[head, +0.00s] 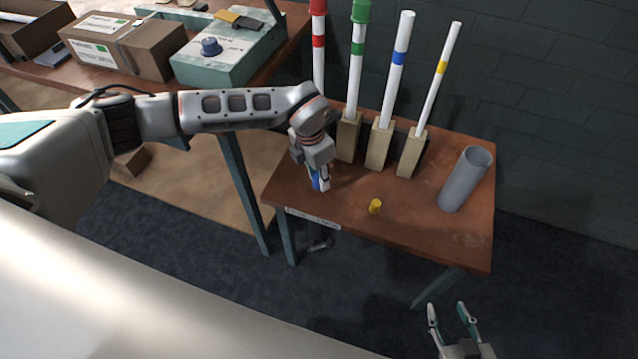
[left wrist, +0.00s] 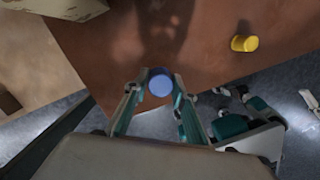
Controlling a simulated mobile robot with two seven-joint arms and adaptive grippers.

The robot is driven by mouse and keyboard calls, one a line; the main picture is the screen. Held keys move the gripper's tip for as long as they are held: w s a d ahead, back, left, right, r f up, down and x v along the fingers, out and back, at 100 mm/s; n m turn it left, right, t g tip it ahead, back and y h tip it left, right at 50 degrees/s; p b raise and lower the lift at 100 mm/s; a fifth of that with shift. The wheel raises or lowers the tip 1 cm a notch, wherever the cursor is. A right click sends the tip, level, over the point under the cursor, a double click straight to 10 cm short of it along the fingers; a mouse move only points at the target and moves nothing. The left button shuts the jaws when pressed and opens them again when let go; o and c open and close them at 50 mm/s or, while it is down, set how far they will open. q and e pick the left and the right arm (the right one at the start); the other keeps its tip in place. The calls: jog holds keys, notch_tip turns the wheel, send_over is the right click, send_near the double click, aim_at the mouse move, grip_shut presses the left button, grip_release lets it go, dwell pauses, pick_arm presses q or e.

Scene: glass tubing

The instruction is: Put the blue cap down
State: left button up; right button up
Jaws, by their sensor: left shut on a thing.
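The blue cap (left wrist: 160,84) is between the two fingers of my left gripper (left wrist: 152,92), which is shut on it. In the head view, the blue cap (head: 316,181) shows partly behind the fingers of my left gripper (head: 320,184), low over the left part of the brown table (head: 345,205). I cannot tell whether the cap touches the table top. My right gripper (head: 453,318) is open and empty, below and to the right, in front of the table.
A yellow cap (head: 375,206) stands on the table right of my left gripper. Several tubes in wooden holders (head: 380,145) line the back; two tubes wear red and green caps.

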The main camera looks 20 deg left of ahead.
aim_at(320, 191)
pick_arm(q)
notch_tip(320, 191, down, 4)
jog(key=shift+r+b, duration=0.2)
jog(key=shift+b, duration=0.1)
jog(key=shift+r, duration=0.15)
jog(key=shift+f, duration=0.2)
jog(key=o, duration=0.7)
